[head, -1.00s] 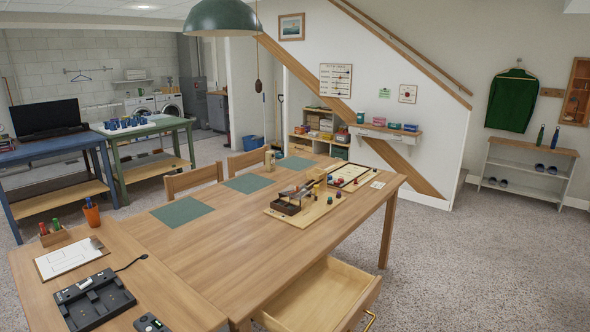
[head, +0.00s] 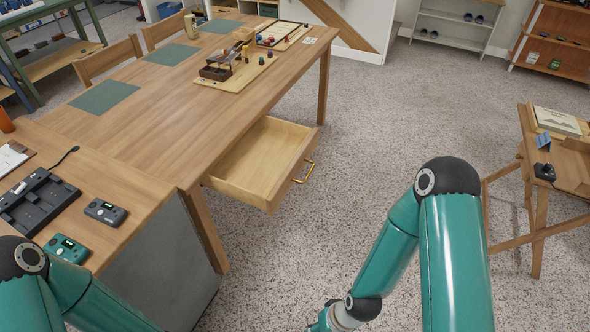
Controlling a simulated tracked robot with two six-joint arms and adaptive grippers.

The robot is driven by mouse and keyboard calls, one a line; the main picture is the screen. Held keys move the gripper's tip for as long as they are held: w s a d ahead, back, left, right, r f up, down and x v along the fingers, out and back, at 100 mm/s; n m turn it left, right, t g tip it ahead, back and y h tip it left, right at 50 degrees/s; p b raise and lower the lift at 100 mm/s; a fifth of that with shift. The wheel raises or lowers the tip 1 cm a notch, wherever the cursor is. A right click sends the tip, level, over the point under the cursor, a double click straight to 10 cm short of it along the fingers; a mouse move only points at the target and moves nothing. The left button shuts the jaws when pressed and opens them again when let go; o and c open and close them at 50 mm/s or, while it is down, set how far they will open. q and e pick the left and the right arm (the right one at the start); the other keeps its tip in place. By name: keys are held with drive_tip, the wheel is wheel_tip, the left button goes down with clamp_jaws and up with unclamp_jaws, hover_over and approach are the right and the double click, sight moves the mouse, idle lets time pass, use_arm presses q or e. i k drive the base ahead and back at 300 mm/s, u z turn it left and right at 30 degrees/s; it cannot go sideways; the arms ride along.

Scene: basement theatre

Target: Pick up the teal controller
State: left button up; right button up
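The teal controller (head: 66,249) lies flat near the front edge of the wooden side desk, at the lower left of the head view. It is a small box with a lit greenish display. A similar dark grey controller (head: 106,212) lies just behind it to the right. My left arm shows at the lower left corner, close in front of the teal controller, and its gripper is out of view. My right arm hangs over the floor at the lower right. Its gripper is cut off by the bottom edge.
A black charging dock (head: 38,200) stands beside the controllers. The long table's drawer (head: 262,162) is pulled open and empty. A grey panel (head: 165,268) is under the desk's edge. A small wooden table (head: 568,180) with a joystick is at right. Carpet between is clear.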

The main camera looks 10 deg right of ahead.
sight(74, 252)
drive_tip(key=z, duration=1.3)
drive_tip(key=i, duration=0.1)
drive_tip(key=u, duration=2.5)
drive_tip(key=k, duration=0.5)
drive_tip(key=u, duration=0.5)
drive_tip(key=i, duration=0.9)
drive_tip(key=u, duration=0.2)
